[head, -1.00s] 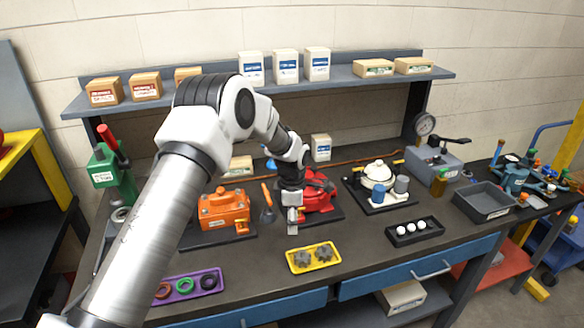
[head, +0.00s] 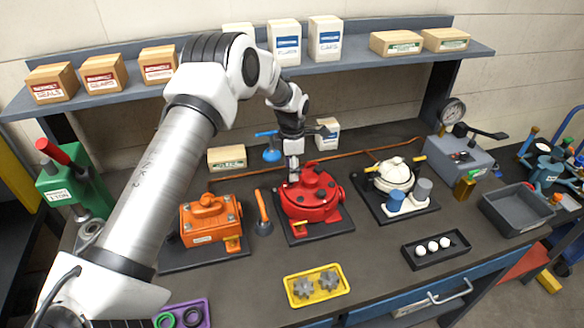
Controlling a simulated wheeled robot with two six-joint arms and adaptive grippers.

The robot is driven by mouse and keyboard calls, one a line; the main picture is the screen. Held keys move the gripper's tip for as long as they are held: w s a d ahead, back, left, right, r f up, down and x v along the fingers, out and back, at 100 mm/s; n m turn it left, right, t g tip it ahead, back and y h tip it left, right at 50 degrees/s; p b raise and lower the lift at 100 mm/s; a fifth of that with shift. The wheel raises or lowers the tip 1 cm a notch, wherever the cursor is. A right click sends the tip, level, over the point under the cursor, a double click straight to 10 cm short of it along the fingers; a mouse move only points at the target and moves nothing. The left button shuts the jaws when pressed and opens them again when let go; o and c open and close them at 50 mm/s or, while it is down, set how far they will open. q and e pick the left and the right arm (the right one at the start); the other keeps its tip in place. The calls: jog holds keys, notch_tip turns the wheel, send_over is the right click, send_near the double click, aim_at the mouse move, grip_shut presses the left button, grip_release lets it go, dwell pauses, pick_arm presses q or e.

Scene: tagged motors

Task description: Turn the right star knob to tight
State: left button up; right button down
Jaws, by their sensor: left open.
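A red motor housing (head: 318,207) sits on a dark base plate in the middle of the bench. Several small black knobs show on its top; one black knob (head: 331,180) is toward the right. Which one is the star knob of the task, and how tight it is, is too small to tell. My left gripper (head: 293,178) points down over the left back part of the red motor and is open. Its fingertips partly hide the motor's left top; I cannot tell if they touch it. My right gripper is not in view.
An orange motor (head: 209,222) and an orange-handled tool (head: 263,212) stand left of the red motor. A white motor (head: 394,175) stands right. A yellow tray (head: 295,303) with grey gears lies in front. A shelf with boxes runs behind.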

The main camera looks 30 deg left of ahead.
pick_arm(q)
jog(key=f, duration=0.3)
jog(key=shift+w+a+f+p, duration=0.25)
jog(key=shift+a+f+p, duration=0.1)
jog(key=shift+w+a+f, duration=0.1)
jog(key=shift+w+f, duration=0.1)
jog(key=shift+s+d+r, duration=0.25)
jog(key=shift+s+r, duration=0.05)
jog(key=c, duration=1)
grip_shut()
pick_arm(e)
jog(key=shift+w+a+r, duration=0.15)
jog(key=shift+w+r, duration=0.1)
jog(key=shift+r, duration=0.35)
